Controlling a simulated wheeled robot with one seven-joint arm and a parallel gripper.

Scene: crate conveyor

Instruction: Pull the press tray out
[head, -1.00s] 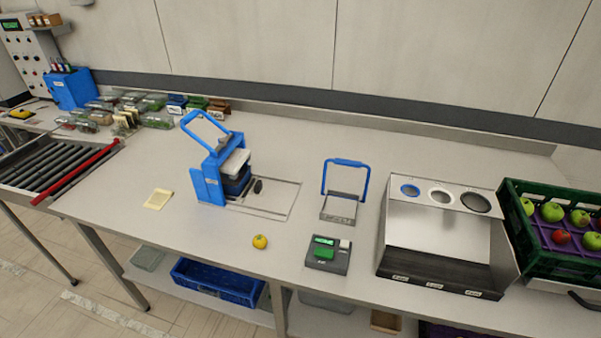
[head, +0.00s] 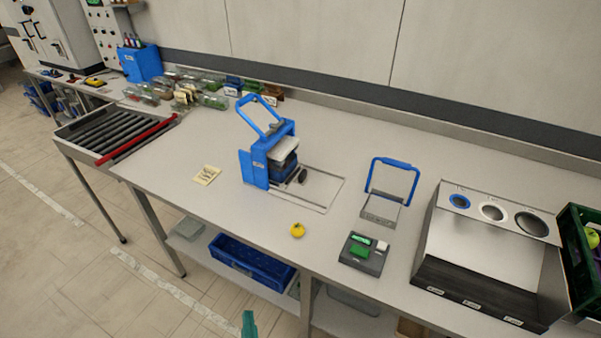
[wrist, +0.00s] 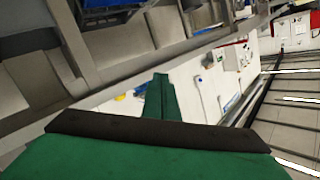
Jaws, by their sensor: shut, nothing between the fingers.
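The blue press (head: 258,168) stands upright on the bench in the head view, with its blue lever handle raised. Its tray has a dark knob (head: 302,176) at the front right of the press, over a pale base plate (head: 322,188). I cannot tell how far in the tray sits. My gripper (head: 248,318) shows as a teal tip at the bottom edge of the head view, in front of the bench and well apart from the press. In the wrist view my gripper (wrist: 160,98) has its green fingers together with nothing between them.
A yellow fruit (head: 297,230), a scale (head: 362,253) and a blue-handled frame (head: 382,209) stand right of the press. A note (head: 207,175) lies left. A roller conveyor (head: 110,138) is at far left, a metal bin unit (head: 480,250) at right. A blue crate (head: 250,262) sits below.

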